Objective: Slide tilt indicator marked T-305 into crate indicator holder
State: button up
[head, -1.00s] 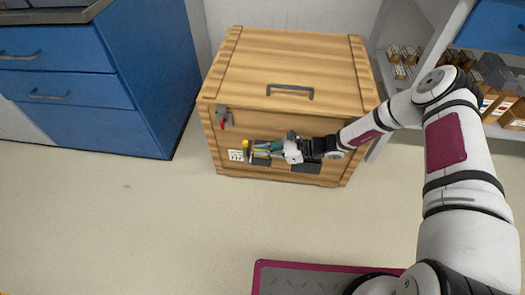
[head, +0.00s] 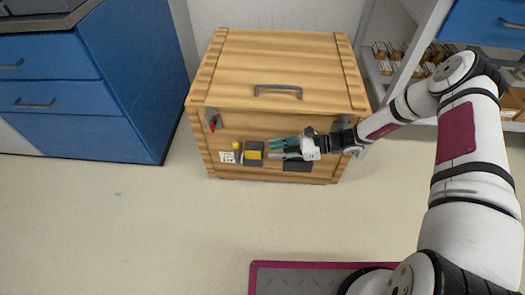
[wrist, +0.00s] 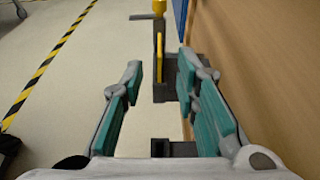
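A wooden crate (head: 275,70) stands against the wall. A dark holder (head: 247,161) is on its front face, with a yellow indicator (head: 253,154) in it; any T-305 marking is too small to read. In the wrist view the yellow indicator (wrist: 160,46) stands upright, edge-on, in the dark holder (wrist: 164,90) beside the crate wall (wrist: 255,60). My gripper (head: 270,149) is to the right of the indicator, fingers pointing left at it. In the wrist view my gripper (wrist: 158,84) is open, with nothing between its teal fingertips; the indicator is ahead of them.
A red-handled latch (head: 212,122), a yellow knob (head: 236,146) and a white label (head: 227,157) are on the crate front. Another dark part (head: 298,165) is below my gripper. Blue drawers (head: 75,100) stand left, shelves (head: 395,65) right.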

jog(key=shift+v, duration=1.8)
dwell(0.6)
